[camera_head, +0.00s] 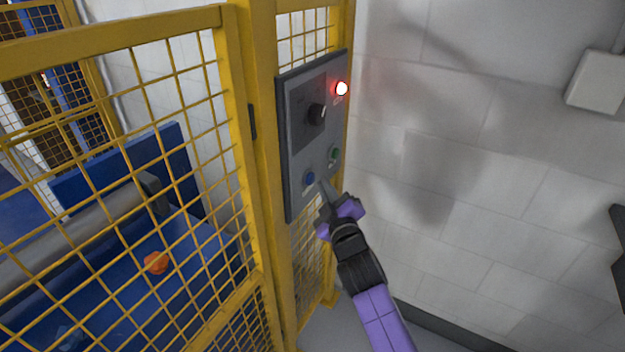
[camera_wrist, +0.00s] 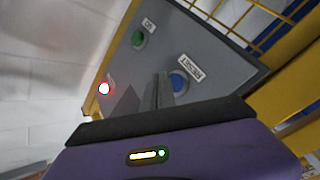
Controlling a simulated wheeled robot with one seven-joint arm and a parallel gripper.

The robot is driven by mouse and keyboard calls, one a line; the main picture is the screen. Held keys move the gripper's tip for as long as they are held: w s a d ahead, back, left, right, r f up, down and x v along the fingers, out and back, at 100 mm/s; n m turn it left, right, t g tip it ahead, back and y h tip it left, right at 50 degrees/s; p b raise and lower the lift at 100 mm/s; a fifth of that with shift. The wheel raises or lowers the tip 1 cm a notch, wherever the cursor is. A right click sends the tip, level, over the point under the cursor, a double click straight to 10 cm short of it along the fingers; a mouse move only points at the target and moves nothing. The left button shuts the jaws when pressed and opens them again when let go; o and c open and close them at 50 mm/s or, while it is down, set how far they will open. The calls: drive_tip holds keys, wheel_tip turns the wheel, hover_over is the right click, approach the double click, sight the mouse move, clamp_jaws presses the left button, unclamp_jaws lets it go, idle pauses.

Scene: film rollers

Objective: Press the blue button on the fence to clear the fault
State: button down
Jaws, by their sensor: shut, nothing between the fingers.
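The blue button (camera_head: 309,178) is at the lower left of a grey control panel (camera_head: 301,143) fixed to the yellow fence. It also shows in the wrist view (camera_wrist: 178,82), under a white label. My gripper (camera_head: 322,186) is shut and empty, with its tip pointing at the panel just right of and slightly below the blue button. In the wrist view the shut fingers (camera_wrist: 158,92) stand just left of the button. Whether the tip touches the panel I cannot tell; it looks apart from the button.
A green button (camera_head: 334,153) sits right of the blue one, a black rotary knob (camera_head: 317,113) above, and a lit red lamp (camera_head: 341,88) at the upper right. Yellow mesh fence (camera_head: 130,130) fills the left, with blue machinery and an orange object (camera_head: 156,263) behind it. A white wall (camera_head: 470,150) stands at right.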

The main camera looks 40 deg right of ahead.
idle(0.7)
drive_tip(key=shift+w+a+b, duration=0.2)
drive_tip(key=shift+w+b, duration=0.15)
drive_tip(key=shift+w, duration=0.05)
drive_tip(key=shift+w+a+b, duration=0.15)
drive_tip(key=shift+w+b, duration=0.2)
drive_tip(key=shift+w, duration=0.1)
idle(0.9)
drive_tip(key=shift+s+d+p, duration=0.3)
drive_tip(key=shift+s+p, duration=0.4)
drive_tip(key=shift+s, duration=0.15)
drive_tip(key=s+p, duration=0.1)
drive_tip(key=s+d+p, duration=0.1)
drive_tip(key=s+p, duration=0.2)
drive_tip(key=shift+s+d, duration=0.35)
